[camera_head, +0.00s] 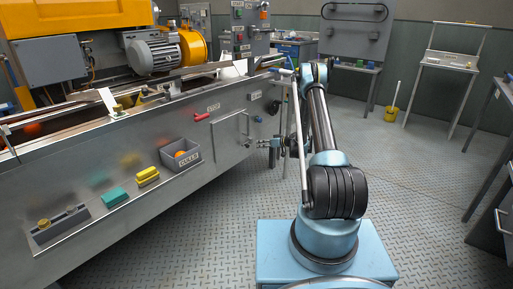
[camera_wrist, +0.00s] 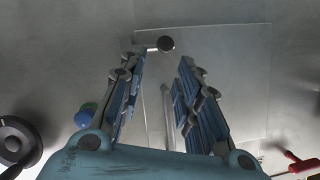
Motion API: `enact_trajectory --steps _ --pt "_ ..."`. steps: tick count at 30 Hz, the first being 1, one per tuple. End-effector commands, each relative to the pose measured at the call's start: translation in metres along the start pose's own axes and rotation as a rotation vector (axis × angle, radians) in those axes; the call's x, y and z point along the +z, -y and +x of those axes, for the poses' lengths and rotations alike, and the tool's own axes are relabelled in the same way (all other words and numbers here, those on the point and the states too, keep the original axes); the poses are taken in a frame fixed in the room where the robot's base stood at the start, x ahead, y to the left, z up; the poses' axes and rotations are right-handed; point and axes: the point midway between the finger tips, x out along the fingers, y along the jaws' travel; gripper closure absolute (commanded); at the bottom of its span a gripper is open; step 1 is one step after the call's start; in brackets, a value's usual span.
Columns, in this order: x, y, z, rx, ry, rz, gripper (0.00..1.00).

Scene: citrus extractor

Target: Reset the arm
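My arm reaches forward from its light blue base in the head view. My gripper (camera_head: 268,143) is beside the front of the grey extractor, near a square panel (camera_head: 231,135) on its side. In the wrist view my gripper (camera_wrist: 162,80) has its two blue fingers spread apart, with nothing between them. The panel (camera_wrist: 225,70) lies beyond the fingers, with a dark round knob (camera_wrist: 166,44) at its upper left. Whether the fingers touch anything is hard to tell, but they look apart from the panel.
A red handle (camera_head: 200,117) is on the machine front. A grey bin (camera_head: 185,160) with orange fruit, a yellow block (camera_head: 148,174) and a teal block (camera_head: 115,197) sit along its ledge. A yellow bucket (camera_head: 391,118) stands at the back. The floor right of my arm is clear.

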Motion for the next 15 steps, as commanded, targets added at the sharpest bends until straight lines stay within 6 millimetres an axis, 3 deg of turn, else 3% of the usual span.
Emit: enact_trajectory --steps 6,15 --pt "0.0 -0.0001 -0.0138 0.0 0.0 0.001 0.69" --pt "-0.0001 0.0 -0.0145 -0.001 0.0 0.001 0.69"
